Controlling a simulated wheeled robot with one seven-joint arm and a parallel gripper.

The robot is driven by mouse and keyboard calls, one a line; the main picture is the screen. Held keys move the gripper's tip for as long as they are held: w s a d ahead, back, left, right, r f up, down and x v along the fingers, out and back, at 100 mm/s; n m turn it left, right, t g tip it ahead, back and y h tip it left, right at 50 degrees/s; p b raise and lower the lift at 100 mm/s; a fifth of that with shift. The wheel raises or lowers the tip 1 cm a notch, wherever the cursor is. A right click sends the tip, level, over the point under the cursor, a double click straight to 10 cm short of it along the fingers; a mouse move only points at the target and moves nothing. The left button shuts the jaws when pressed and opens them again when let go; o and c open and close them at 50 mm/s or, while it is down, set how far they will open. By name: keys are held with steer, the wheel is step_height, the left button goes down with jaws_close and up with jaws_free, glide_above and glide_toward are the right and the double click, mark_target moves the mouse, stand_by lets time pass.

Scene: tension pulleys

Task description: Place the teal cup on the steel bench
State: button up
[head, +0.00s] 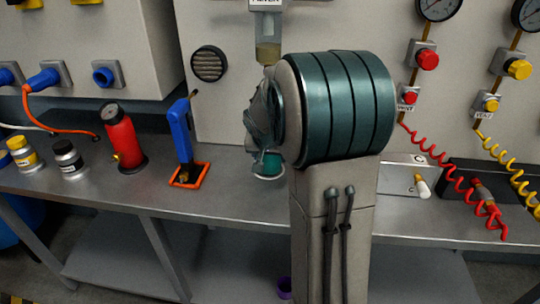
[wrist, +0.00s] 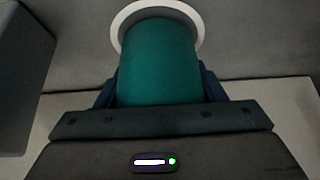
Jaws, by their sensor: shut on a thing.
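The teal cup (head: 270,160) is at the steel bench (head: 225,205), below a dispenser, in the head view. My arm hides its right side. In the wrist view the teal cup (wrist: 157,60) fills the space between the blue fingers of my gripper (wrist: 158,88), which is shut on it. A white ring (wrist: 116,28) shows around the far end of the cup, and a pale rim shows under the cup in the head view. I cannot tell whether the cup touches the surface below it.
Left of the cup stand a blue tool in an orange-edged holder (head: 190,174), a red bottle (head: 120,140) and two small jars (head: 68,158). The dispenser (head: 268,30) hangs above. Coiled red hose (head: 450,165) lies at right. Bench front between holder and arm is clear.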

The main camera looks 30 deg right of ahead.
steer(key=shift+f, duration=0.15)
steer(key=o, duration=1)
steer(key=shift+s+a+r, duration=0.1)
steer(key=shift+r, duration=0.35)
steer(key=p+v, duration=0.1)
steer(key=v, duration=1)
steer(key=s+a+f+n+g+y, duration=0.1)
steer(key=s+a+f+n, duration=0.1)
steer(key=s+a, duration=0.2)
steer(key=s+a+f+n+g+y, duration=0.1)
steer(key=s+a, duration=0.3)
steer(key=s, duration=0.6)
steer(key=s+a+f+n+g+y, duration=0.1)
steer(key=s+a+f+n, duration=0.2)
steer(key=s, duration=0.4)
steer(key=shift+a+f+n+y, duration=0.3)
steer(key=shift+a+f+n, duration=0.1)
steer(key=shift+a, duration=0.3)
